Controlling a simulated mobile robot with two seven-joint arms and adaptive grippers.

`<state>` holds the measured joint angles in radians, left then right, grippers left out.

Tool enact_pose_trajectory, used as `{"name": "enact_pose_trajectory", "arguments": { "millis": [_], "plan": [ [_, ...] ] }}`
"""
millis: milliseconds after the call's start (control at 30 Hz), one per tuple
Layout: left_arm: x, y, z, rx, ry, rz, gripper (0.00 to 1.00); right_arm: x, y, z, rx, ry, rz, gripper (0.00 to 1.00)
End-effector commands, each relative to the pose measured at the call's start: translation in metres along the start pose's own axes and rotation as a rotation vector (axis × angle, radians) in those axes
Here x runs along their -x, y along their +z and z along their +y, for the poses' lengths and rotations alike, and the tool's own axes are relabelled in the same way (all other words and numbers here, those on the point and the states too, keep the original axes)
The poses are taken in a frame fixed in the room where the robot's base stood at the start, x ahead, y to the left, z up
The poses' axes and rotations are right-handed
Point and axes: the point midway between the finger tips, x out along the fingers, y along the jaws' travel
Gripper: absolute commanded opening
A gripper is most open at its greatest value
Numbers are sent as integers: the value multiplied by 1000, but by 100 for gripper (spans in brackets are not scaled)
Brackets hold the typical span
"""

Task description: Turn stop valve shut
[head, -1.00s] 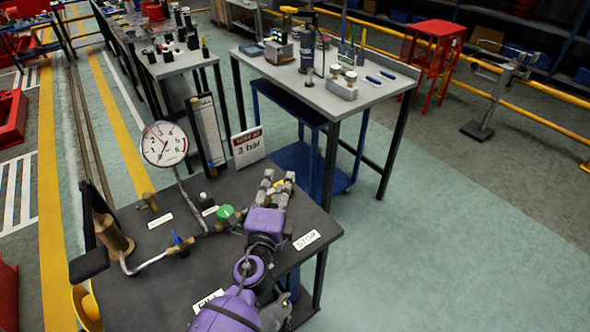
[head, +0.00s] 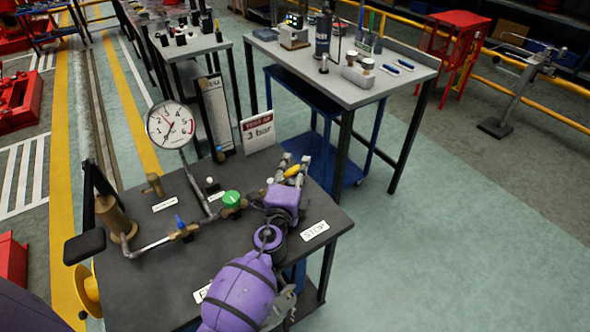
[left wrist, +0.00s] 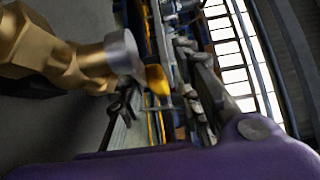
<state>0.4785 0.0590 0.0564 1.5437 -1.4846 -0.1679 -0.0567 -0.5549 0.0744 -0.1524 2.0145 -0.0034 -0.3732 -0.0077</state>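The stop valve's yellow handle (head: 292,171) shows between the fingers of my left gripper (head: 294,162), beside the label STOP (head: 314,231). The purple gripper body hides most of that valve. The two fingers stand apart around the handle; I cannot see firm contact. In the left wrist view a brass fitting (left wrist: 72,62) with a grey end is close at left, a yellow piece (left wrist: 157,80) lies beyond it, and a grey finger (left wrist: 212,85) is at right. My right gripper is not in view.
The dark bench also carries a green-knobbed valve (head: 231,199), a blue-handled valve (head: 181,224), a round pressure gauge (head: 171,125) and a "3 bar" sign (head: 257,132). A grey tool table (head: 400,88) stands behind.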

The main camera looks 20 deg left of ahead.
Motion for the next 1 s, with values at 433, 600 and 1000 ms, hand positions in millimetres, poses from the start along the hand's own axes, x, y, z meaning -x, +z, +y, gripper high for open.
{"name": "enact_pose_trajectory", "arguments": {
  "millis": [433,600,1000],
  "plan": [
    [0,0,0,-1,0,0,0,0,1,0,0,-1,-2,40],
    [1,0,0,-1,0,0,0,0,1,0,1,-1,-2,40],
    [8,-6,0,-3,0,131,0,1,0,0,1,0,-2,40]
  ]
}}
